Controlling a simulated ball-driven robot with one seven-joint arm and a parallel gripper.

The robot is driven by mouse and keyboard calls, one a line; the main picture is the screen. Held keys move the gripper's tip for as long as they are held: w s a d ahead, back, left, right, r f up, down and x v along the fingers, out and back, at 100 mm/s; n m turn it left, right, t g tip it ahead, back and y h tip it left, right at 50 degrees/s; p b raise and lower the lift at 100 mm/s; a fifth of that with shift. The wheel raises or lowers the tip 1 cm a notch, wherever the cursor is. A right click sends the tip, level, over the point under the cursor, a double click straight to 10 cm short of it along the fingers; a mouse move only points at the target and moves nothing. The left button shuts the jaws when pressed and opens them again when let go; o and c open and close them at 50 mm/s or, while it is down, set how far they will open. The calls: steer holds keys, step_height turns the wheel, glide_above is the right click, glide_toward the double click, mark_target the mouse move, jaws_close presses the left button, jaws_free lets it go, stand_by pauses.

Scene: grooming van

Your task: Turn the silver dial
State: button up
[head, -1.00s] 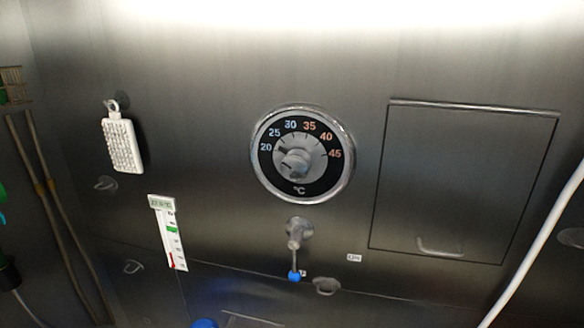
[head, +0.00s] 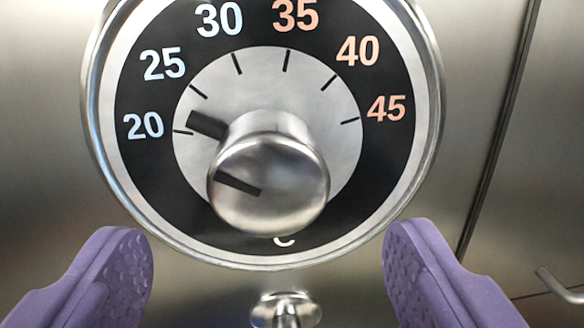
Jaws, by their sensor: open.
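The silver dial (head: 270,185) is a round metal knob at the centre of a black temperature scale (head: 390,165) marked 20 to 45 inside a chrome ring. A dark pointer on the dial's left side points a little above the 20 mark. A dark line also shows on the knob's front face. My gripper (head: 267,270) is open, with one purple textured finger at the lower left and one at the lower right. The knob lies between and above the fingertips in the picture. Neither finger appears to touch it.
A metal fitting (head: 286,308) sticks out below the scale, low between my fingers. A panel edge runs down the right side, with a small handle (head: 562,287) at the far right. The brushed metal wall beside the ring is bare.

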mark_target(268, 196)
steer(key=w, duration=0.6)
steer(key=shift+p, duration=0.4)
steer(key=shift+c, duration=0.2)
steer(key=c, duration=1)
